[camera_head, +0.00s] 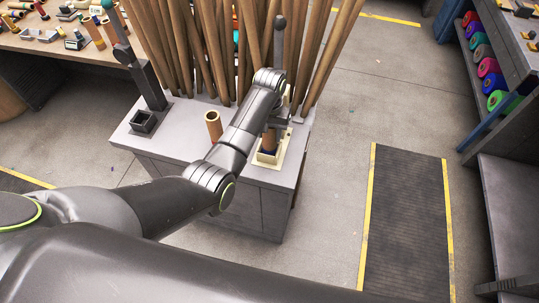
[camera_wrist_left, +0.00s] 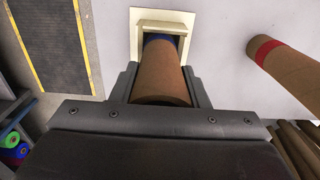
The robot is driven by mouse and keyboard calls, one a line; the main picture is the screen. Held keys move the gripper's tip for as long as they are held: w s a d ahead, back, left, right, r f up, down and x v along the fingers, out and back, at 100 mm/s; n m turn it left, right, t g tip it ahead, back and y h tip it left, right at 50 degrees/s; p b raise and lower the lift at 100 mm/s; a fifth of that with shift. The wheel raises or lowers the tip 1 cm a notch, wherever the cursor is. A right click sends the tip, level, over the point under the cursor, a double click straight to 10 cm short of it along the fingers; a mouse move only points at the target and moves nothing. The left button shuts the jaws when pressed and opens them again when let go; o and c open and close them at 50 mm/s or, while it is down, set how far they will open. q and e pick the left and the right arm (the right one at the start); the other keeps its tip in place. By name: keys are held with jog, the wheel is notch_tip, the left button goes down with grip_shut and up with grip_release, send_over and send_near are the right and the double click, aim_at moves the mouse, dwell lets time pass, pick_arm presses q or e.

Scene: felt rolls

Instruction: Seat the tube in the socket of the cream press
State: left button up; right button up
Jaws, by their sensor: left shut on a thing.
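The cream press has a pale cream base plate (camera_head: 262,164) at the front right of the grey cabinet top; its square socket (camera_wrist_left: 160,27) shows in the left wrist view. My left gripper (camera_wrist_left: 159,82) is shut on a brown tube (camera_wrist_left: 160,84) with a blue band at its far end. That tube also shows in the head view (camera_head: 269,138), upright, its blue-banded lower end at the socket. I cannot tell whether the end rests on the socket floor. My left arm hides part of the press in the head view. My right gripper is not in view.
Another brown tube (camera_head: 213,126) with a red band (camera_wrist_left: 266,48) stands left of the cream press in the head view. A dark grey press (camera_head: 143,121) stands further left. Several long brown rolls (camera_head: 205,50) rise behind. Bare cabinet top (camera_head: 180,135) lies between.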

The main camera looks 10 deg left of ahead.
pick_arm(q)
jog(key=shift+f, duration=0.35)
dwell(0.3)
jog(key=o, duration=1.2)
